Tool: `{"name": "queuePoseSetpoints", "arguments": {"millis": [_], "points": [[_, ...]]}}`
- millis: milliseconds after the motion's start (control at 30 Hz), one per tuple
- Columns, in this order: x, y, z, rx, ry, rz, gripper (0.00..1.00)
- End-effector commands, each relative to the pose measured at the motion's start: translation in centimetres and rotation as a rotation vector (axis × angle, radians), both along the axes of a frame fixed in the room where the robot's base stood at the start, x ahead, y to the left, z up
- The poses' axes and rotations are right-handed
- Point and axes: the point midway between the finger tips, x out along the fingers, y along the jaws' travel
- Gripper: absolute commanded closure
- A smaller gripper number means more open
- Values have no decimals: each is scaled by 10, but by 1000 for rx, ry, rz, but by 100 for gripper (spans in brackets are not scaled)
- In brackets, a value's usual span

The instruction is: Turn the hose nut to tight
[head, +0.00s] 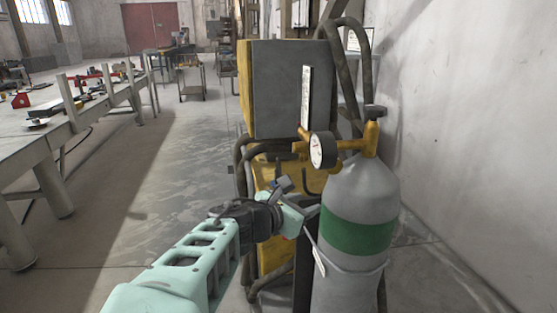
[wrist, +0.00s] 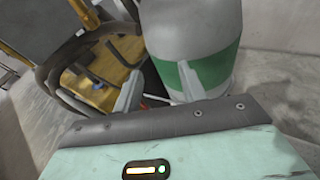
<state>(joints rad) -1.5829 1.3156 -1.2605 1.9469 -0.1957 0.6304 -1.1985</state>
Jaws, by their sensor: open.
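A grey gas cylinder (head: 350,205) with a green band stands upright to the right of my gripper. On its top sits a yellow regulator (head: 352,144) with a round dial gauge (head: 323,150). I cannot pick out the hose nut for sure in either view; it is too small or hidden. My gripper (head: 302,199) is open, left of the cylinder and below the gauge. In the wrist view my gripper's two fingers (wrist: 158,88) are spread, with the cylinder (wrist: 192,35) and its green band behind the right finger. I see nothing held between them.
A yellow and grey machine (head: 290,88) stands behind my gripper, with dark hoses (head: 343,65) looped around it. In the wrist view the yellow panel (wrist: 98,80) shows at left. A workbench (head: 85,115) runs along the left. A wall (head: 460,110) is close at right.

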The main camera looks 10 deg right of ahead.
Motion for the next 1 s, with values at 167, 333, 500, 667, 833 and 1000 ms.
{"name": "queuePoseSetpoints", "arguments": {"millis": [167, 333, 500, 667, 833, 1000], "points": [[7, 59, 48, -211, -80, 168, 59], [8, 76, 64, -269, -104, 210, 59], [22, 62, 65, -271, -101, 206, 59], [45, 39, 65, -269, -102, 204, 59], [71, 14, 64, -268, -102, 204, 59], [96, -10, 64, -269, -101, 204, 59]]}}
